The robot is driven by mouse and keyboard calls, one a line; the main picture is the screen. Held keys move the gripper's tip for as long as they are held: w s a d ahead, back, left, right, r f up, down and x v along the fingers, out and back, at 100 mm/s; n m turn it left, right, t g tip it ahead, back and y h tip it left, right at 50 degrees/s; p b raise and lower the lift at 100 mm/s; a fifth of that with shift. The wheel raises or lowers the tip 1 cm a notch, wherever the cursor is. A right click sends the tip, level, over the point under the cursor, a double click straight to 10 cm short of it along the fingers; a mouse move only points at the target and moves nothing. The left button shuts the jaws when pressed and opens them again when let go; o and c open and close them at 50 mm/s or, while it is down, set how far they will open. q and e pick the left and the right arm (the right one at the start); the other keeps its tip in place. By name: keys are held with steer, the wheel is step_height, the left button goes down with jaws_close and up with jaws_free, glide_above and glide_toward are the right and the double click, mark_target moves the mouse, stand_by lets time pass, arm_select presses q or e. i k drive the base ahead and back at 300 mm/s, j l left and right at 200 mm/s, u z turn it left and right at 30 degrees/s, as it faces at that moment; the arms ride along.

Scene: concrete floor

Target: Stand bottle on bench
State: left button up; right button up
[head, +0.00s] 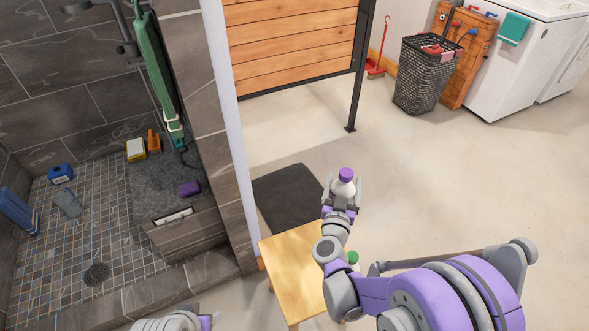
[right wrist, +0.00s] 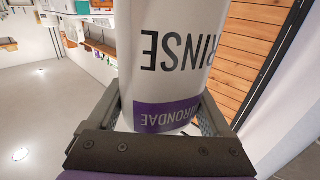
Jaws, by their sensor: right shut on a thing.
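The bottle (head: 344,187) is white with a purple cap. It stands roughly upright in my right gripper (head: 342,190), whose fingers are shut on its sides, held up in the air. In the right wrist view the white bottle (right wrist: 168,75) fills the middle between the fingers, with "RINSE" lettering inverted and a purple band. A small light-wood bench (head: 290,268) stands below my right forearm, which hides part of it. Part of my left arm shows at the bottom edge; its fingers cannot be made out.
A green-capped item (head: 352,257) shows beside my right forearm. A dark mat (head: 288,195) lies behind the wooden bench. On the left, a tiled shower ledge (head: 160,190) holds a purple item (head: 189,188). A black basket (head: 425,75) stands at the back right; the floor between is clear.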

mark_target(166, 193)
steer(key=j+u, duration=0.1)
steer(key=u, duration=0.35)
steer(key=j+u, duration=0.1)
steer(key=u, duration=0.35)
steer(key=j+u, duration=0.1)
steer(key=u, duration=0.35)
steer(key=j+u, duration=0.1)
steer(key=u, duration=0.8)
steer(key=i+j+z, duration=0.15)
steer(key=i+l+z, duration=0.1)
steer(key=z, duration=0.3)
steer(key=i+z, duration=0.6)
steer(key=z, duration=0.25)
steer(key=i+l+z, duration=0.1)
steer(key=i, duration=0.35)
steer(key=l, duration=0.1)
